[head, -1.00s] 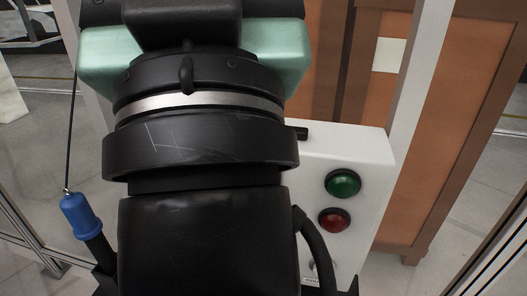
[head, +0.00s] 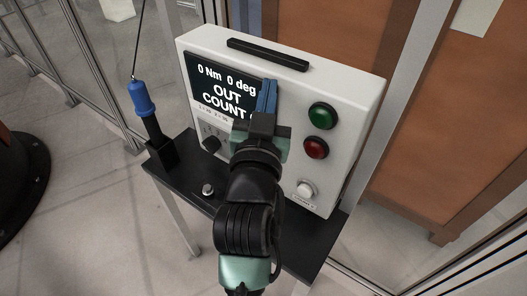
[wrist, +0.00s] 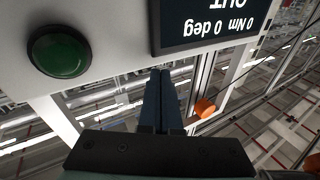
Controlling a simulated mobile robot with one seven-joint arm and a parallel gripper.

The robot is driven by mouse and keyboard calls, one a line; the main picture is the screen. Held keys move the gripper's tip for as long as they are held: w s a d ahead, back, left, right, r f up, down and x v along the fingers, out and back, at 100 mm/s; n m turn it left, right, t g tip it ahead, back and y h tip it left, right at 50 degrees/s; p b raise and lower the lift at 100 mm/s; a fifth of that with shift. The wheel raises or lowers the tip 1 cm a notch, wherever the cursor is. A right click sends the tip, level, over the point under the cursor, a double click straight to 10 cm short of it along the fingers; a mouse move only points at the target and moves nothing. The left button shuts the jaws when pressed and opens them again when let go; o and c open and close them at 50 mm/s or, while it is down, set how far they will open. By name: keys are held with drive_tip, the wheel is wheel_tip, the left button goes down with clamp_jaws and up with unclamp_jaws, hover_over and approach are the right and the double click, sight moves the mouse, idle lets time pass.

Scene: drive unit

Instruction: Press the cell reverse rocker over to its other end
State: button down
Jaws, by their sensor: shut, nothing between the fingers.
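The white control box (head: 345,90) stands on a dark shelf, its front tilted toward me. I cannot make out the cell reverse rocker for certain; my arm covers the lower middle of the panel. My gripper (head: 267,88) is shut and empty, its blue fingers pointing up in front of the right edge of the screen (head: 213,75). The wrist view shows the shut fingers (wrist: 161,75) between the screen (wrist: 215,22) and the green button (wrist: 58,52); I cannot tell any contact. The screen reads "0 Nm 0 deg OUT COUNT", partly covered.
The green button (head: 322,115), red button (head: 316,147) and white knob (head: 306,190) are on the panel's right. A blue-topped tool (head: 144,100) hangs on a cord at left. A silver button (head: 208,189) is on the shelf (head: 180,178).

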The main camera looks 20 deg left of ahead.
drive_tip(key=s+a+f+g+p, duration=0.1)
drive_tip(key=s+a+f+g, duration=0.2)
drive_tip(key=f, duration=0.9)
drive_tip(key=s+a+f+n+g+y+p, duration=0.1)
drive_tip(key=s+a+f, duration=0.3)
drive_tip(key=f, duration=0.9)
drive_tip(key=shift+s+g+p, duration=0.7)
drive_tip(key=shift+g, duration=0.2)
drive_tip(key=w+d+r+p, duration=0.1)
drive_tip(key=w+d, duration=0.2)
drive_tip(key=w, duration=0.5)
drive_tip(key=shift+p, duration=0.4)
drive_tip(key=shift+w+r, duration=0.15)
drive_tip(key=shift+w+d, duration=0.15)
drive_tip(key=shift+w, duration=0.2)
